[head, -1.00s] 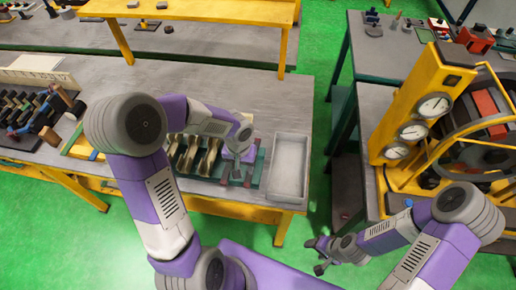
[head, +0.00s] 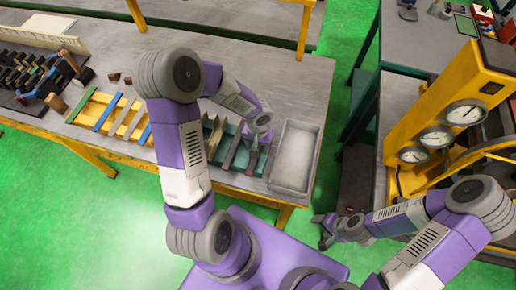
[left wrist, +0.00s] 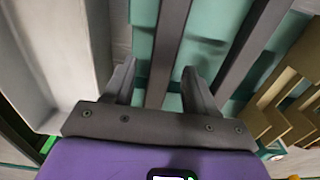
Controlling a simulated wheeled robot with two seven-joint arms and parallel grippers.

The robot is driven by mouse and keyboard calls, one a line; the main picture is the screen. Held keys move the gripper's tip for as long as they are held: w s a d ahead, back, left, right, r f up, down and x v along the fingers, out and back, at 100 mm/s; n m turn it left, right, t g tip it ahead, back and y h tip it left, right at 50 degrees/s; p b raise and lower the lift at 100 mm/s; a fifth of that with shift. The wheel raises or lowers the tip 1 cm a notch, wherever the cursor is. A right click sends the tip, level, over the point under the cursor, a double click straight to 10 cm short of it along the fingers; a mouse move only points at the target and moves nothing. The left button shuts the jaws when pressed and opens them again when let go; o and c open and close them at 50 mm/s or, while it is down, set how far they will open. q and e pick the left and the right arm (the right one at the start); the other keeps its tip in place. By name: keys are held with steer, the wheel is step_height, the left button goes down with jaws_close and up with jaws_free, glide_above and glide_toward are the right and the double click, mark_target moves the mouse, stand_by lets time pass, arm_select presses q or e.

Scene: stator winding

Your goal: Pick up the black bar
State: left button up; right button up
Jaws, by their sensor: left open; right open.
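Dark bars lie side by side on a teal rack, and the left wrist view shows one dark bar (left wrist: 168,45) running between my left gripper's fingers. A second dark bar (left wrist: 243,50) lies to its right on the teal rack (left wrist: 206,45). My left gripper (left wrist: 160,85) is open, its fingers on either side of the first bar; I cannot tell whether they touch it. In the head view my left gripper (head: 254,142) is over the rack's right part and hides some of it. My right gripper (head: 323,232) is open and empty, low beside the table.
A pale grey tray (head: 295,157) stands right of the rack. A yellow frame with coloured strips (head: 107,117) lies to the left. Brass-coloured pieces (left wrist: 285,105) show beside the rack. A yellow machine with gauges (head: 440,110) stands at the right.

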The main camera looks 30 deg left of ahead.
arm_select(q)
jaws_close()
stand_by(0.3)
steer(key=shift+r, duration=0.1)
